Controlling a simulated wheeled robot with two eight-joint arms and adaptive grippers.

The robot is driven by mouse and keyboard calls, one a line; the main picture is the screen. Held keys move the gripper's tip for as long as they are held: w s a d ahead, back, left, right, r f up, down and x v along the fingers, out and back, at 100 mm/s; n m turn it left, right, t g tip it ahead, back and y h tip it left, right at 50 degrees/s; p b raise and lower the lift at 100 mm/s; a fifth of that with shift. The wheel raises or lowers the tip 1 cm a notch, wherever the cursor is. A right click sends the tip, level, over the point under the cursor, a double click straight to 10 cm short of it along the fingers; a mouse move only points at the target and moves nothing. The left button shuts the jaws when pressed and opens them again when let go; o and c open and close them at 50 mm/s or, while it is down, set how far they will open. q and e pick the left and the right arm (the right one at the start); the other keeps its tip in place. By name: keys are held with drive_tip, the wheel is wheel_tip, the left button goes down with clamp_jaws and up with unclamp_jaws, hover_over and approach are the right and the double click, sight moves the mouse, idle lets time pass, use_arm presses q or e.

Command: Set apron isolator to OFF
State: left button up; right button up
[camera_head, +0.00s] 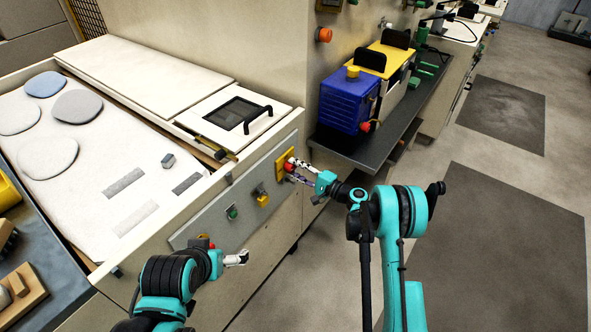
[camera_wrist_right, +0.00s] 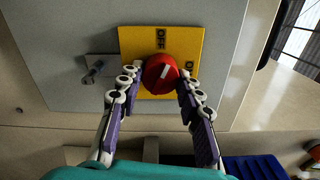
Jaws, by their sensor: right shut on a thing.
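The apron isolator is a red rotary knob (camera_wrist_right: 160,74) on a yellow plate (camera_wrist_right: 132,42) at the right end of a grey panel. In the right wrist view, OFF is printed above the knob and ON, partly hidden, to its right. The knob's white mark leans up and right, between the two labels. My right gripper (camera_wrist_right: 160,90) is shut on the knob, one finger on each side; it also shows in the head view (camera_head: 291,171). My left gripper (camera_head: 237,258) is in front of the cabinet, low and away from the knob; its finger opening is unclear.
The grey panel (camera_head: 245,178) also carries a green button (camera_head: 232,212) and a yellow control (camera_head: 262,198). A dark shelf (camera_head: 365,152) with a blue box (camera_head: 345,103) juts out right of the panel. Floor on the right is open, with dark mats (camera_head: 490,230).

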drive_tip(key=shift+n, duration=2.3)
drive_tip(key=o, duration=1.2)
drive_tip(key=shift+c, duration=0.2)
drive_tip(key=v, duration=1.2)
